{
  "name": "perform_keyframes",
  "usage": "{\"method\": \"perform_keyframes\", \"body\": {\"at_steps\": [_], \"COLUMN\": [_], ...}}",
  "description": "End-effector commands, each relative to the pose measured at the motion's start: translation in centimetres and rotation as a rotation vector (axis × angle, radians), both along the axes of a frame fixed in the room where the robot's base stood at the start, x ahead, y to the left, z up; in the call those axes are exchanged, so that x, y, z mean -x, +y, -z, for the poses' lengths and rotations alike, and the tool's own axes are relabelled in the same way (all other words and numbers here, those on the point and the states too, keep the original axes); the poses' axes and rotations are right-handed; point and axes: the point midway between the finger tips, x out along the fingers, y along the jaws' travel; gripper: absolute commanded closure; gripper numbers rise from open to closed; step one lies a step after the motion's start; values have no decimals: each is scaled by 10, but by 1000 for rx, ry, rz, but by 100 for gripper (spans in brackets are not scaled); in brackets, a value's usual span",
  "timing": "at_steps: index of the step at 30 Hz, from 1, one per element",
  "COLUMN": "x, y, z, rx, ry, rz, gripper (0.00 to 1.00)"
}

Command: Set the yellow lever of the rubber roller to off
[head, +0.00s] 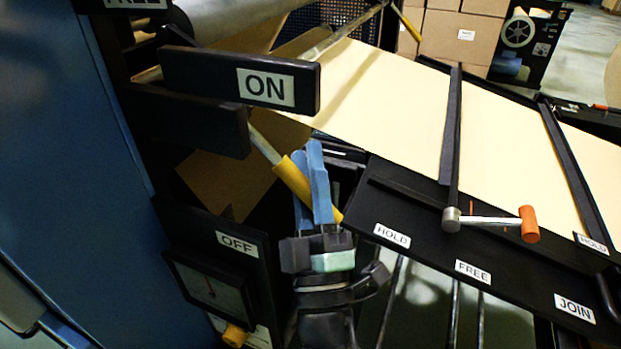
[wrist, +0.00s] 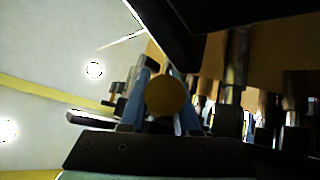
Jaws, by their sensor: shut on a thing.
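The yellow lever (head: 297,178) has a grey shaft that comes out from behind the black ON plate (head: 285,87) and slants down to the right in the head view. Its yellow grip lies between the ON plate and the lower OFF plate (head: 238,246). My gripper (head: 316,165) has its blue fingers shut around the yellow grip, pointing up from below. In the wrist view the round yellow end of the lever (wrist: 166,96) sits between my two blue fingers (wrist: 168,90). The roller's contact with the paper is hard to make out.
A black panel (head: 400,209) marked HOLD, FREE and JOIN lies to the right, with an orange-tipped lever (head: 528,224) on it. A blue cabinet (head: 60,160) stands at the left. Kraft paper (head: 400,105) runs behind.

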Motion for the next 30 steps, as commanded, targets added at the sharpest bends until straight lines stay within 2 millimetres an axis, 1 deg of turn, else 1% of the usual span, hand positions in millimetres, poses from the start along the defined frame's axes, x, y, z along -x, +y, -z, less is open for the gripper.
{"method": "perform_keyframes", "body": {"at_steps": [1, 13, 14, 18, 19, 27, 30], "x": [0, -1, -1, 0, 0, 0, 3], "y": [0, 0, 0, 0, 0, 0, -1], "z": [3, 2, 2, 2, 1, 1, 4], "rx": [-3, -5, -5, -5, -5, -5, -6], "ry": [4, 4, 4, 2, 1, 0, 0], "rz": [1, 1, 1, 1, 1, 0, 1], "gripper": [100, 100, 68, 43, 41, 41, 41]}}
